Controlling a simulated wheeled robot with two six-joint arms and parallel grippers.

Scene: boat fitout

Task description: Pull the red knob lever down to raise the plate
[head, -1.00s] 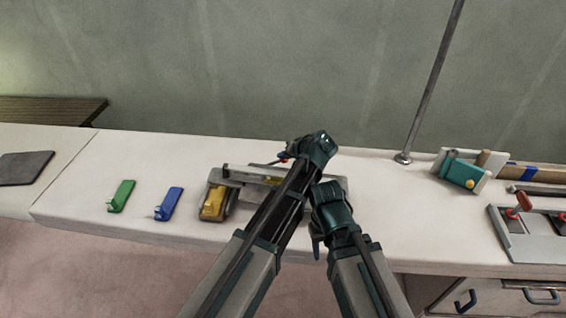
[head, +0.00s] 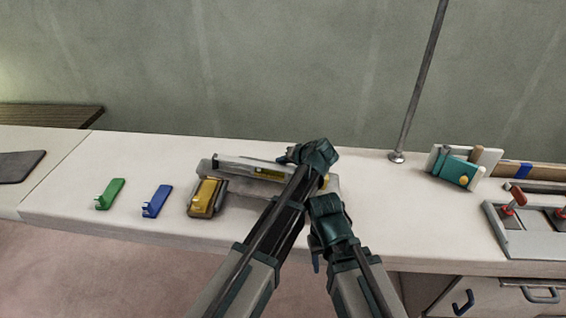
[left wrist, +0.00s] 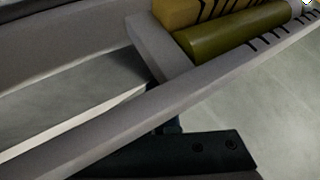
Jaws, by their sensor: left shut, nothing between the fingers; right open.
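A grey fixture (head: 206,167) stands on the bench in the middle of the head view, with a long pale bar or plate (head: 237,163) along its top. No red knob shows on it now; the lever is hidden, apparently behind my arm. My left gripper (head: 288,157) is shut and empty at the fixture's right part. The left wrist view shows a grey frame (left wrist: 215,82) close up, with a yellow block (left wrist: 190,12) and an olive cylinder (left wrist: 235,30) in it. My right gripper (head: 315,258) is open, low in front of the bench edge; its fingers show poorly.
A pole (head: 418,90) rises behind.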

